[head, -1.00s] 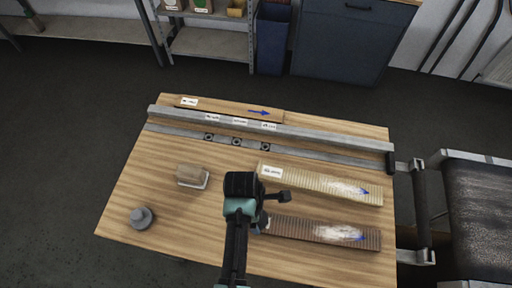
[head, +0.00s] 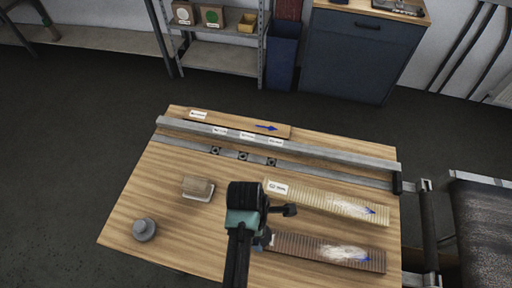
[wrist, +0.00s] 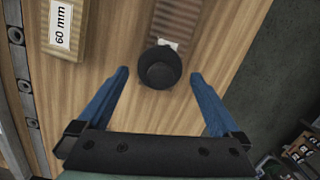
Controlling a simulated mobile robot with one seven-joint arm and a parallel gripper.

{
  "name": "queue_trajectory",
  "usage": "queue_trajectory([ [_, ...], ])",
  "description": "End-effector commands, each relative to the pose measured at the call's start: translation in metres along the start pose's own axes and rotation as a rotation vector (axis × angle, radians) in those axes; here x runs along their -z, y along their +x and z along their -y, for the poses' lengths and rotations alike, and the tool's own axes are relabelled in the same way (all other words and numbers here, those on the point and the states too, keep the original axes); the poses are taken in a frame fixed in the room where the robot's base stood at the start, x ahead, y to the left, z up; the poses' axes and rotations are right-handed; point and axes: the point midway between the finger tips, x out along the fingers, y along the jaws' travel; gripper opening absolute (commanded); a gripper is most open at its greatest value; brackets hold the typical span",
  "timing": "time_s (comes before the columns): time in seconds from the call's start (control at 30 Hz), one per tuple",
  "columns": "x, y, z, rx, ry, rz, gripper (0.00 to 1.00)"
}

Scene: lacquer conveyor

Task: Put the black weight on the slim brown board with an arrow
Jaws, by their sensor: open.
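In the wrist view the black weight (wrist: 160,68) is a round dark cylinder standing at the near end of a dark brown ribbed board. My gripper (wrist: 159,74) is open, with one blue finger on each side of the weight and gaps between. In the head view my arm mostly hides the weight. A slim plain brown board (head: 225,122) with a white label and a blue arrow lies at the back, behind a metal rail. The dark ribbed board (head: 300,246) at the front right also carries a blue arrow, under a white smear.
A pale ribbed board (head: 315,198) with a label and arrow lies right of my gripper. A grey weight (head: 144,229) and a wooden block (head: 198,187) on a white base stand left. The long metal rail (head: 300,147) crosses the table. A conveyor (head: 485,220) is at the right.

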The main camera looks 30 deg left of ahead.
Motion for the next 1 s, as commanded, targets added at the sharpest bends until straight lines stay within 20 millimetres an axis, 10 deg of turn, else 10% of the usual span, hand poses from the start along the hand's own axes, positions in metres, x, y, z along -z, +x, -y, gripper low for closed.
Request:
queue_trajectory([
  [0.4,0.0,-0.082,-0.001,-0.004,-0.001,0.001,1.0],
  [0.83,0.0,-0.097,-0.001,-0.002,0.002,0.0,1.0],
  [1.0,-0.02,-0.126,-0.042,-0.185,0.165,0.0,1.0],
])
